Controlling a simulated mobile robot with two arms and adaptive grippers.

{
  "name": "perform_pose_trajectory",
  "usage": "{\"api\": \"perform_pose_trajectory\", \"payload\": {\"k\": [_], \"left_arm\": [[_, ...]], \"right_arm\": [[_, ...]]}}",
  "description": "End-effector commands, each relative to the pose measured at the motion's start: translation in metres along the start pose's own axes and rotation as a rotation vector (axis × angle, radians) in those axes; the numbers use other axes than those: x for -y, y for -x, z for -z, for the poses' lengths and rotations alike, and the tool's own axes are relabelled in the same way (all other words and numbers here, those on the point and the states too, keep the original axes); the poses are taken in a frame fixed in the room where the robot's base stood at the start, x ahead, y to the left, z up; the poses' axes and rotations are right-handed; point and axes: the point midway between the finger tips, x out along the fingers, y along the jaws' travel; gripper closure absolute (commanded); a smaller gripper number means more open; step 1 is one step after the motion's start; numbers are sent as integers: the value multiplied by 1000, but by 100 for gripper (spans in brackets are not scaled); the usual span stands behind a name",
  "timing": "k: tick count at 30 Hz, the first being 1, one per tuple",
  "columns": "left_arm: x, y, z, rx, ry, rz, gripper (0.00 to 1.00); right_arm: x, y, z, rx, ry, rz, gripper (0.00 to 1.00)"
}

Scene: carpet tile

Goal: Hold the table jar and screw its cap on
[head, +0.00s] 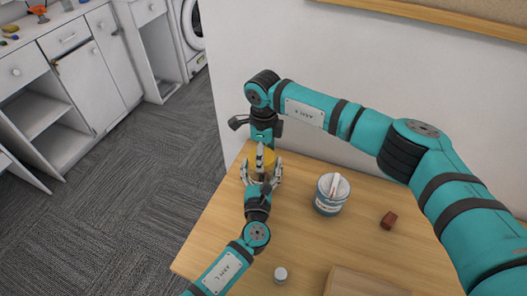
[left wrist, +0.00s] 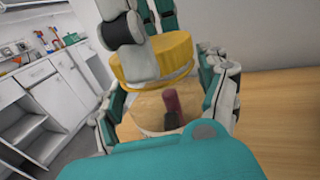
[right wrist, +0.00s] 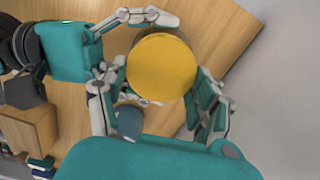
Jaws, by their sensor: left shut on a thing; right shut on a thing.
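The table jar has a clear body (left wrist: 150,104) and stands at the far left end of the wooden table, with its yellow cap (left wrist: 165,55) at its mouth. I cannot tell whether the cap is seated on the thread. My left gripper (head: 263,174) is shut on the jar, fingers on either side of the body. My right gripper (head: 262,148) comes from above and is shut on the cap. In the right wrist view the round cap (right wrist: 162,67) lies between its fingers and hides most of the jar. In the head view the grippers partly cover the jar.
A blue and white tin (head: 330,202) with pale sticks on top stands right of the jar. A dark red block (head: 389,220) lies farther right. The wall (head: 350,110) stands close behind.

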Motion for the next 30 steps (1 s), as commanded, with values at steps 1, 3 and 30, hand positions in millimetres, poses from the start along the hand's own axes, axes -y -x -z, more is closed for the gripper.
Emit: {"api": "perform_pose_trajectory", "payload": {"k": [1,3,30], "left_arm": [[0,0,0,1,0,0,100],[0,0,0,0,0,-1,100],[0,0,0,-1,0,0,100]], "right_arm": [[0,0,0,0,-2,1,44],[0,0,0,0,-30,1,44],[-4,0,-8,6,-2088,-1,44]]}}
